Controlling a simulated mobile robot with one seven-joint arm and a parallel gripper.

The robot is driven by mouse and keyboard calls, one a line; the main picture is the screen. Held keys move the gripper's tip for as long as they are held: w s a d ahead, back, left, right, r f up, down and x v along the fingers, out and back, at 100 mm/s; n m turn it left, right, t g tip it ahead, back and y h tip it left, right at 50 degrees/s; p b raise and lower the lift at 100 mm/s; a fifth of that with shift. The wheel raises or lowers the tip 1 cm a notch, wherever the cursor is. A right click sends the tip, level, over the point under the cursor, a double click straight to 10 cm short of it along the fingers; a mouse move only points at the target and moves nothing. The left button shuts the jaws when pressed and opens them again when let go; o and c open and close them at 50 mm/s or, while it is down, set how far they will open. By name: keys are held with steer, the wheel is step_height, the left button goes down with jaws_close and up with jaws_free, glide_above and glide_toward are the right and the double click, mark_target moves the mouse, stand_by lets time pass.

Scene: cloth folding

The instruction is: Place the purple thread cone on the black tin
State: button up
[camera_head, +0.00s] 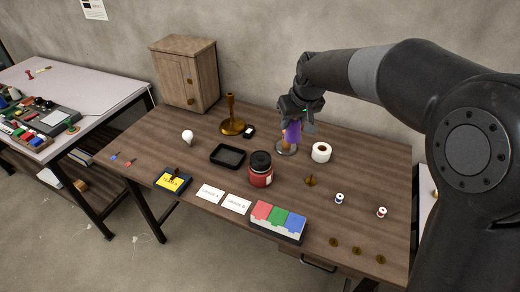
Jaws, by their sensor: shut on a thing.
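The purple thread cone (294,131) is in my gripper (291,118) toward the back right of the wooden table. My gripper points down and is shut on the cone's upper part. The cone is over or on a grey round dish (283,151), with something orange-brown beside it; I cannot tell whether the cone touches the dish. A shallow, open black tin (228,155) lies left of the gripper, near the table's middle. It looks empty.
A brass stand (231,115) rises behind the tin. A white roll (321,152) stands right of the gripper. Cards (209,194) and a colored block box (278,221) line the front.

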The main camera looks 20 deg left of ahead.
steer(key=shift+s+a+f, duration=0.2)
steer(key=shift+a+f, duration=1.45)
steer(key=shift+s+a+f, duration=0.2)
steer(key=shift+a+f, duration=1.4)
steer(key=shift+f, duration=0.05)
steer(key=shift+s+a+f, duration=0.2)
steer(key=shift+a+f, duration=1.45)
steer(key=shift+f, duration=0.15)
steer(key=o, duration=1)
steer(key=shift+o, duration=0.2)
steer(key=v, duration=1.2)
